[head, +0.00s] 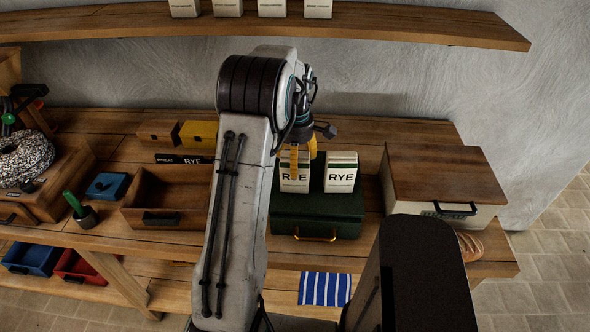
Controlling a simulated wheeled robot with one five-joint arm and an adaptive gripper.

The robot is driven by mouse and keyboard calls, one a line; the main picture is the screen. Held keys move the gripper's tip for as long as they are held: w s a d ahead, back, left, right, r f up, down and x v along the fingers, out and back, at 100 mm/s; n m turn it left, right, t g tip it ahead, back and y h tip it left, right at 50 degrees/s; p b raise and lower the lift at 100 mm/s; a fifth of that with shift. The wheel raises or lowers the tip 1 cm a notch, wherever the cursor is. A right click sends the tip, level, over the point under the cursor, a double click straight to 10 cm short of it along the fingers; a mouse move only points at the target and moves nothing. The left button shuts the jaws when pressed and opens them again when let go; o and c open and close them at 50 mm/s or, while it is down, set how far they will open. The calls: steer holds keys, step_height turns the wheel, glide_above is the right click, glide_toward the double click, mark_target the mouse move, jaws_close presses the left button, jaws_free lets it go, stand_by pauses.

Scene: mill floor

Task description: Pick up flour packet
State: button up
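My gripper (304,167) has yellow-orange fingers that are apart, pointing down at the left packet. One finger covers part of that packet's front; the other shows by its upper right edge. I cannot tell whether either finger touches it. The right packet is in plain view. More pale packets (228,7) stand on the wall shelf, cut off by the top edge.
The green case (316,225) stands on the wooden bench. A wooden-lidded white box (446,180) is on the right, an open wooden drawer box (166,192) on the left. A blue box (107,185) and a green-handled tool (75,203) lie further left. Bread (470,246) is at the right edge.

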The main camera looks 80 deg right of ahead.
steer(key=shift+r, duration=0.1)
steer(key=shift+d+r, duration=0.1)
steer(key=shift+r, duration=0.75)
steer(key=shift+a+r+b, duration=0.2)
steer(key=shift+r+b, duration=0.35)
steer(key=shift+r, duration=0.7)
steer(key=s+a+r+b, duration=0.3)
steer(key=a+r, duration=0.3)
steer(key=a, duration=0.4)
steer(key=shift+a+r, duration=0.3)
steer(key=shift+a, duration=0.05)
